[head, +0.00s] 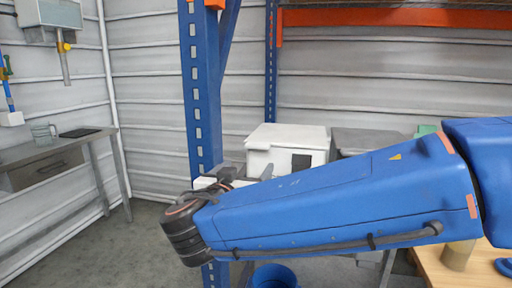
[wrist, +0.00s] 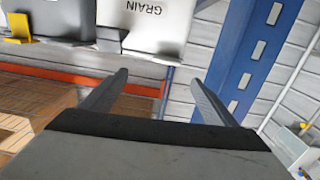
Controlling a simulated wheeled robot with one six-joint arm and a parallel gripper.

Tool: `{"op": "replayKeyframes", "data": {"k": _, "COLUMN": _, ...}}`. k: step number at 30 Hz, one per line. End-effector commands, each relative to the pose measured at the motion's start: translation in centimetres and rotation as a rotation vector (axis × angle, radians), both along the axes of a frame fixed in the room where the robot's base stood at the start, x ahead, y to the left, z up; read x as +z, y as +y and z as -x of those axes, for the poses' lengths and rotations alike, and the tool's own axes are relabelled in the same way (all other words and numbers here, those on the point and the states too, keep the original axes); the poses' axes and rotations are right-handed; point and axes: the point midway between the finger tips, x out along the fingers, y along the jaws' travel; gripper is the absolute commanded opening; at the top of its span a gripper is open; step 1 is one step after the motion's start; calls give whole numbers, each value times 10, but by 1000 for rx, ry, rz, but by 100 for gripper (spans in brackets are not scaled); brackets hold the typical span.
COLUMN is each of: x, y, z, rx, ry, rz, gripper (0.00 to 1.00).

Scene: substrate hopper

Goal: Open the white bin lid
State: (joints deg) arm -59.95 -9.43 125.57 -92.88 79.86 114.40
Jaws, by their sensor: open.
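The white bin (head: 262,158) stands behind my arm in the head view, with its white lid (head: 288,132) lying flat and shut on top. A dark panel (head: 301,162) sits on its right side. In the wrist view, which is upside down, the white bin (wrist: 165,20) shows the word GRAIN at the top, with a dark tab (wrist: 110,39) at its left edge. My gripper (wrist: 158,88) is open and empty, its two fingers wide apart and pointing toward the bin without visible contact. In the head view my gripper (head: 228,173) is partly hidden by my wrist.
A grey bin (head: 370,139) stands right of the white one; in the wrist view a yellow handle (wrist: 20,28) shows on it. A blue rack post (head: 203,100) rises left of the bin. A blue bucket (head: 274,276) is below my arm. A metal bench (head: 60,158) stands left.

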Motion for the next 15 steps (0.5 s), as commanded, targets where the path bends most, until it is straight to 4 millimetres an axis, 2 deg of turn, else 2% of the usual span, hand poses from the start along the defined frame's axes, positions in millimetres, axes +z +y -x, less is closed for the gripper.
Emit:
{"op": "replayKeyframes", "data": {"k": 1, "x": 3, "y": 9, "z": 1, "rx": 16, "ry": -19, "rz": -7, "gripper": 81}}
{"op": "replayKeyframes", "data": {"k": 5, "x": 7, "y": 17, "z": 0, "rx": 29, "ry": -43, "rz": -20, "gripper": 81}}
{"op": "replayKeyframes", "data": {"k": 10, "x": 7, "y": 13, "z": -12, "rx": 28, "ry": -44, "rz": -21, "gripper": 81}}
{"op": "replayKeyframes", "data": {"k": 15, "x": 7, "y": 5, "z": -32, "rx": 26, "ry": -44, "rz": -20, "gripper": 81}}
